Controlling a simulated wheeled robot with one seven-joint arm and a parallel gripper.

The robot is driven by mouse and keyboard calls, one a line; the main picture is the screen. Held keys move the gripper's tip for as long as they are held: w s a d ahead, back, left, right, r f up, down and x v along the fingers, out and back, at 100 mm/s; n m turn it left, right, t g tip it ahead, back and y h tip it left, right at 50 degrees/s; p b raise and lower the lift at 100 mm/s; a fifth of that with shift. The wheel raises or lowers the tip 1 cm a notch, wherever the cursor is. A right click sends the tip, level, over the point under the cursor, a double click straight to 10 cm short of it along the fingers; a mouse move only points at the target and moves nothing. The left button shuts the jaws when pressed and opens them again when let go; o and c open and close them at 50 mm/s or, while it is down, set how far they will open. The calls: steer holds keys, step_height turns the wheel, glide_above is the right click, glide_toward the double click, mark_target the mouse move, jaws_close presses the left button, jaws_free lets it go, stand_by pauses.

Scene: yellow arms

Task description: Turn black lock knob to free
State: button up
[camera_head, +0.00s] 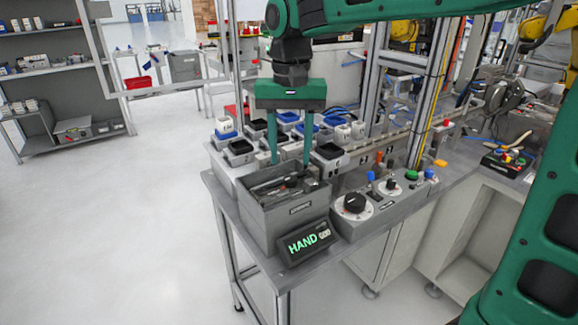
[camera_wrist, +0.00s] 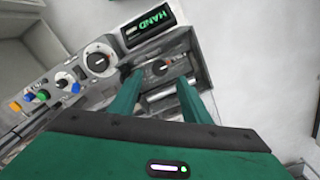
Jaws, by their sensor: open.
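A large black knob (camera_head: 355,203) sits on a white round dial on the grey control panel (camera_head: 375,217). It also shows in the wrist view (camera_wrist: 98,61), left of my fingers. A smaller black knob (camera_head: 391,185) sits on a pale dial behind it. The labels are too small to show which is the lock knob. My gripper (camera_head: 290,163) points down, open and empty, over the grey tool box left of the panel.
The grey box (camera_head: 284,229) holds dark tools. A "HAND" display (camera_head: 307,241) stands before it at the table edge. Blue, green and orange controls (camera_head: 411,175) stand behind the large knob. Several bins (camera_head: 240,150) fill the bench behind. The floor at left is clear.

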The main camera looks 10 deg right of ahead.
mark_target(291, 177)
steer(key=shift+r, duration=2.75)
steer(key=s+d+f+m, duration=0.1)
steer(key=s+d+f, duration=0.35)
steer(key=d, duration=0.55)
steer(key=s+d+f+m, duration=0.1)
steer(key=s+d+f, duration=0.4)
steer(key=d, duration=0.5)
steer(key=s+d+f, duration=0.3)
steer(key=s+f, duration=0.1)
steer(key=s, duration=0.3)
steer(key=s+d+f+m, duration=0.1)
steer(key=s+d+f, duration=0.3)
steer(key=s, duration=0.4)
steer(key=shift+s+d+f, duration=0.15)
steer(key=shift+s+f, duration=0.15)
steer(key=shift+f, duration=0.2)
